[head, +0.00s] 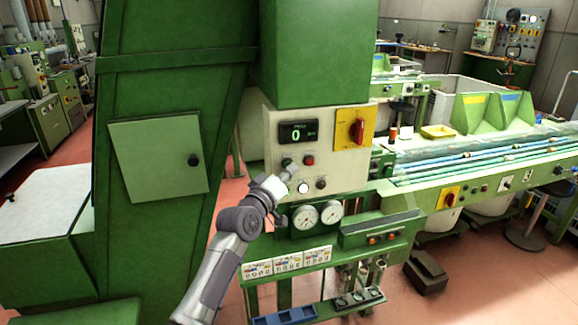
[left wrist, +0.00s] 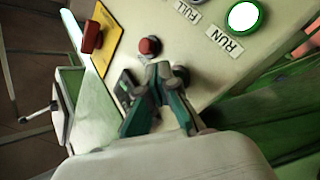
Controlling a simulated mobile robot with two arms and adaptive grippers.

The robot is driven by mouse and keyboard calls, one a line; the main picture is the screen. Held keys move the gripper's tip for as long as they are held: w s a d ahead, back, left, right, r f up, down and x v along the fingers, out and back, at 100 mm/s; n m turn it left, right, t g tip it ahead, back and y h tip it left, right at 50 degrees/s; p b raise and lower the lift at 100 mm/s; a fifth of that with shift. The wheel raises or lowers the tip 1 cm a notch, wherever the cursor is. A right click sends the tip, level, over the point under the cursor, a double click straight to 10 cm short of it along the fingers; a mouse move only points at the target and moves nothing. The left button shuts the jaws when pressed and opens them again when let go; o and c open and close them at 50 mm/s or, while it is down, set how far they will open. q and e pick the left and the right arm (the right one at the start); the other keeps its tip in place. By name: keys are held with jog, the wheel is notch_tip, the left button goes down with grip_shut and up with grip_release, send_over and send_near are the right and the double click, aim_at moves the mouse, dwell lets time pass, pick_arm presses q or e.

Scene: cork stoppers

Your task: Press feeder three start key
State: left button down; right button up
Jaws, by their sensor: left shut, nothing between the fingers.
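The control panel (head: 335,178) is a pale upright plate on a green machine, with a dark display (head: 298,132) reading 0. Below the display a red button (head: 309,160) shows; it also shows in the left wrist view (left wrist: 148,47). My left gripper (head: 287,166) is shut and empty, its tips at the panel just left of the red button. In the left wrist view the fingertips (left wrist: 168,73) are close beside the red button. They cover the spot where a key could be, and I cannot tell whether they touch it. My right gripper is out of view.
A lit white lamp (head: 302,187), labelled RUN in the left wrist view (left wrist: 243,17), sits below the buttons. A red rotary switch (head: 357,131) on a yellow plate is at the right. Two round gauges (head: 318,215) sit under the panel. A green cabinet (head: 160,150) stands left.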

pick_arm(q)
jog(key=shift+s+d+p, duration=0.2)
jog(key=shift+s+p, duration=0.45)
jog(key=shift+s, duration=0.05)
jog(key=s+p, duration=0.1)
jog(key=s+d+p, duration=0.1)
jog(key=s+p, duration=0.2)
jog(key=shift+s+d, duration=0.3)
jog(key=shift+s, duration=0.05)
dwell(0.4)
